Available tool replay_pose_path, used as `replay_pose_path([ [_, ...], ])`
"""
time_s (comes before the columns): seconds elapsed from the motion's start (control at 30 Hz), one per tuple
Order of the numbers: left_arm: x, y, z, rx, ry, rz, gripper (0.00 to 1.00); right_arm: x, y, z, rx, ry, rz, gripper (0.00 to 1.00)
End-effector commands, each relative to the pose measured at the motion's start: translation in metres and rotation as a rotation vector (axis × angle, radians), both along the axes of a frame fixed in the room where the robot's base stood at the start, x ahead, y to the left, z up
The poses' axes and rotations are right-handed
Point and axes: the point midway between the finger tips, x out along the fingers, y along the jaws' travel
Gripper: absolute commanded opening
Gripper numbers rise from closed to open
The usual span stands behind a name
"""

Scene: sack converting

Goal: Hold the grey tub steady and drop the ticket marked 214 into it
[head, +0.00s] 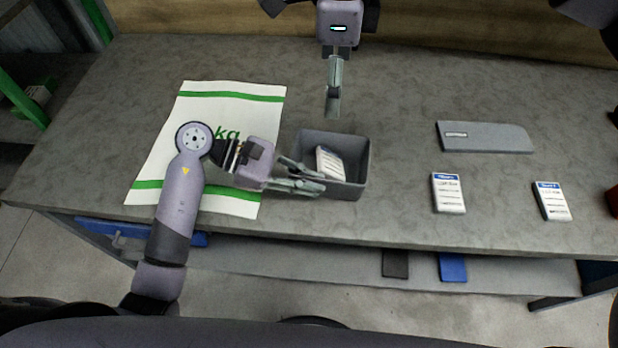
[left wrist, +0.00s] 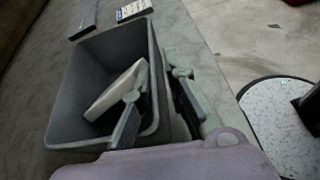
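The grey tub (head: 362,165) stands on the bench near its front edge. A white ticket block (head: 329,163) leans inside it, also seen in the left wrist view (left wrist: 115,92). My left gripper (head: 320,180) is open at the tub's near side, one finger inside and one outside the wall; the left wrist view shows a gap between the fingers (left wrist: 158,88). My right gripper (head: 333,112) hangs above and behind the tub, seen edge-on, with nothing visible in it. Two more white tickets with blue headers lie to the right, one nearer (head: 448,193) and one farther (head: 552,201). Their numbers are too small to read.
A white sack with green stripes (head: 215,110) lies flat left of the tub, under my left arm. A flat grey piece (head: 487,137) lies behind the tickets. The bench (head: 400,165) is clear between tub and tickets. A dark red object (head: 613,200) shows at the right edge.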

Motion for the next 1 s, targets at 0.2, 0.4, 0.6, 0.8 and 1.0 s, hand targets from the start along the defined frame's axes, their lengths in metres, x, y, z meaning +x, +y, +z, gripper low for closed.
replay_pose_path([
  [0.2, 0.0, 0.0, 0.0, 0.0, 0.0, 0.0, 0.28, 0.0, 0.0, 0.0, 0.0, 0.0, 0.0, 1.0],
  [0.4, 0.0, 0.0, 0.0, 0.0, 0.0, 0.0, 0.28, 0.0, 0.0, 0.0, 0.0, 0.0, 0.0, 1.0],
  [0.6, 0.001, 0.001, 0.013, 0.002, -0.006, 0.0, 0.28, 0.0, 0.0, 0.0, 0.0, 0.0, 0.0, 1.0],
  [0.8, 0.001, 0.001, 0.051, 0.003, -0.008, 0.0, 0.28, 0.0, 0.0, 0.0, 0.0, 0.0, 0.0, 1.0],
  [1.0, 0.001, 0.0, 0.084, 0.002, -0.004, 0.0, 0.28, 0.0, 0.0, 0.0, 0.0, 0.0, 0.0, 1.0],
])
